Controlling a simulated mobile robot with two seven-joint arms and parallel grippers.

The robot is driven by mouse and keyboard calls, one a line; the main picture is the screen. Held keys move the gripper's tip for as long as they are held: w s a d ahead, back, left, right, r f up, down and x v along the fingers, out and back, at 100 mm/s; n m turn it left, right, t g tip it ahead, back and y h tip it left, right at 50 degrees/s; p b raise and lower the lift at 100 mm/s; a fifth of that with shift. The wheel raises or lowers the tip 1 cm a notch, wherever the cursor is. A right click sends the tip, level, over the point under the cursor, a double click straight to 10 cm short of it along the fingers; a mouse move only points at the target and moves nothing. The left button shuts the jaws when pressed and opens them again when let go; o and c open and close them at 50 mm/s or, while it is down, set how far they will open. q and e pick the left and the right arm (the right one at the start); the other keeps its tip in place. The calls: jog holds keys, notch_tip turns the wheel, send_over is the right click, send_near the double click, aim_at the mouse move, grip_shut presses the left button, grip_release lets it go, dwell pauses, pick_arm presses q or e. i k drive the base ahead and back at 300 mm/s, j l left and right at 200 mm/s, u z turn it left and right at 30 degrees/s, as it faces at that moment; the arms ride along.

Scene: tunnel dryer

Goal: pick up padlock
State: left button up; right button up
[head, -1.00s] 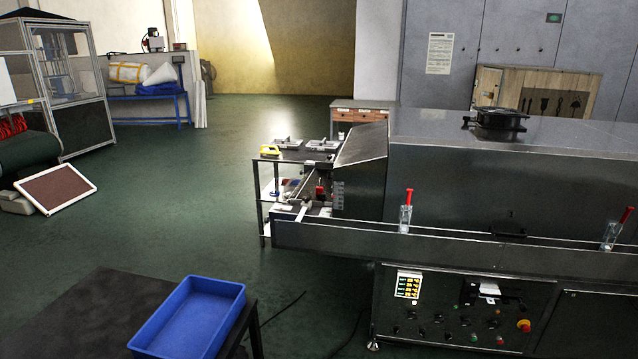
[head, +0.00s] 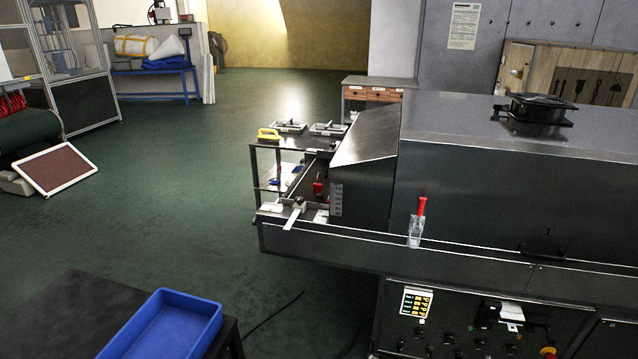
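I cannot make out a padlock for certain. A small red item (head: 318,188) shows at the open end of the tunnel dryer (head: 470,165); it is too small to tell whether it is a padlock. Neither of my grippers is in the head view.
A dark shelf cart (head: 285,147) stands behind the dryer's open end, with a yellow item (head: 268,134) and metal trays on top. A blue bin (head: 205,338) sits on a dark table (head: 62,318) at front left. A framed panel (head: 57,170) leans at left. The green floor between is clear.

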aim_at(317, 186)
jog(key=i+j+z, duration=0.2)
jog(key=i, duration=0.35)
jog(key=i+j+z, duration=0.25)
jog(key=i+j, duration=0.2)
jog(key=i, duration=0.1)
